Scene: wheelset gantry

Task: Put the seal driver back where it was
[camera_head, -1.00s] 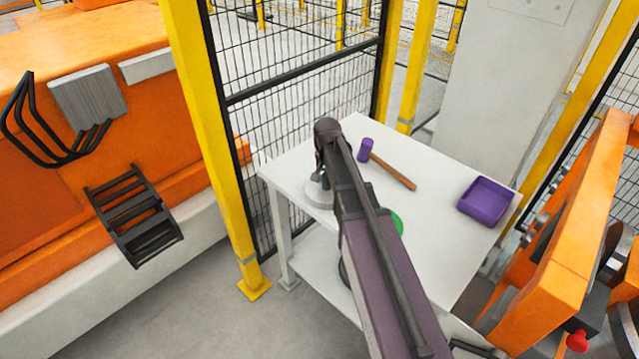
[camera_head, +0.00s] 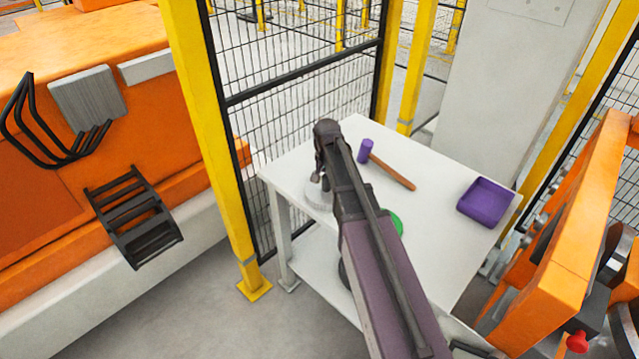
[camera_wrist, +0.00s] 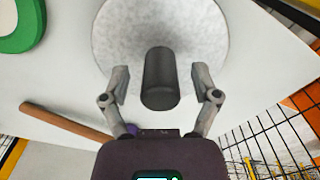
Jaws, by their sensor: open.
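The seal driver, a pale grey disc with a dark knurled handle, stands on the white table (camera_head: 440,232). In the wrist view its handle (camera_wrist: 160,80) points toward the camera and its disc (camera_wrist: 125,35) lies behind. In the head view the disc (camera_head: 316,196) shows at the table's left side, partly hidden by my arm. My gripper (camera_wrist: 159,92) is open, with one finger on each side of the handle and a visible gap on both sides. In the head view my gripper (camera_head: 319,172) is above the disc, its fingers hard to make out.
A hammer with a purple head and wooden handle (camera_head: 393,173) lies near the driver. A purple tray (camera_head: 486,202) sits at the table's right. A green round thing (camera_head: 397,224) is partly behind my arm. Mesh fence (camera_head: 300,100) borders the table's far left side.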

